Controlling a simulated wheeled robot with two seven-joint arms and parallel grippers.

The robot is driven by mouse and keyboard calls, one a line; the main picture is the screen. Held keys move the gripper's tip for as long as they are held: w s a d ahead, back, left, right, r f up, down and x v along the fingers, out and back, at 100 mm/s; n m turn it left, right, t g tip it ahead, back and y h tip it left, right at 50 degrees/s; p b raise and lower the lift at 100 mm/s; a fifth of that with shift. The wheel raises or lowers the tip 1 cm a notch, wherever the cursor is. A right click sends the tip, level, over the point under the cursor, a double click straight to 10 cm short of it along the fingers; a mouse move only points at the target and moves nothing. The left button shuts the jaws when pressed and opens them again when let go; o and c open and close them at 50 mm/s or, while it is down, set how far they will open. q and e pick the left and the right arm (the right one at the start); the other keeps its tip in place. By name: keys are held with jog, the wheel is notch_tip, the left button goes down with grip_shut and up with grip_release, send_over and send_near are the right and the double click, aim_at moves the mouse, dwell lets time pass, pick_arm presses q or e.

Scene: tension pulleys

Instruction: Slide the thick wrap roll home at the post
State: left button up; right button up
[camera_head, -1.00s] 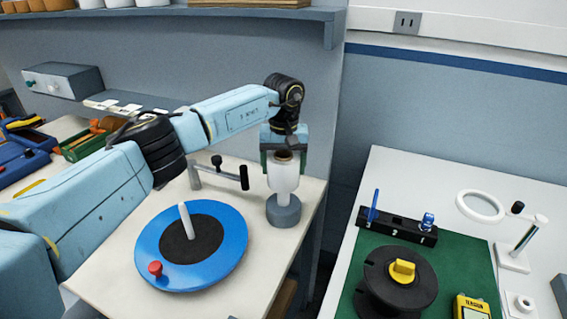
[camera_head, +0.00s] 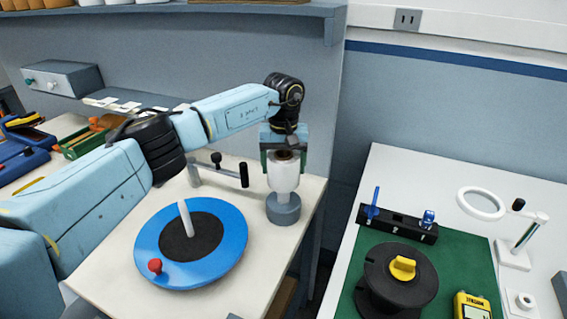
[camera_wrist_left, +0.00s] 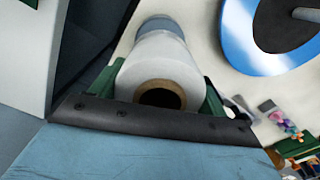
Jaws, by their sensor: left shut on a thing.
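The thick wrap roll (camera_head: 283,176) is white with a brown core. My left gripper (camera_head: 284,158) is shut on its upper part, with a green finger on each side. The roll is upright, above a grey round base (camera_head: 283,209) near the table's right edge. A narrower pale part shows between the roll and the base; I cannot tell how much of the post is inside the core. In the left wrist view the roll (camera_wrist_left: 160,65) sits between the green fingers, its open core (camera_wrist_left: 161,94) facing the camera. My right gripper is not in view.
A blue disc (camera_head: 222,255) with a white upright pin (camera_head: 186,218) and red knob (camera_head: 155,266) lies at the front. A black-handled crank (camera_head: 243,175) stands just left of the roll. A gap separates this table from the right bench, which bears a black spool (camera_head: 400,280).

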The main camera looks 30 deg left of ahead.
pick_arm(q)
jog(key=shift+f+b, duration=0.8)
jog(key=shift+f, duration=0.45)
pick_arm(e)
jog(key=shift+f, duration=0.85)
pick_arm(q)
jog(key=shift+f, duration=0.15)
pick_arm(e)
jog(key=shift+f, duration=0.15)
pick_arm(q)
jog(key=shift+f+b, duration=1.1)
jog(key=shift+f, duration=0.25)
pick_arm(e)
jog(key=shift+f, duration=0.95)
pick_arm(q)
jog(key=shift+f, duration=0.1)
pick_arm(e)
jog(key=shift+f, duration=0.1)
pick_arm(q)
jog(key=o, duration=1.4)
jog(key=shift+f, duration=0.1)
jog(key=shift+o, duration=0.2)
notch_tip(320, 180, up, 6)
jog(key=shift+f, duration=0.15)
notch_tip(320, 180, up, 7)
jog(key=shift+r, duration=0.4)
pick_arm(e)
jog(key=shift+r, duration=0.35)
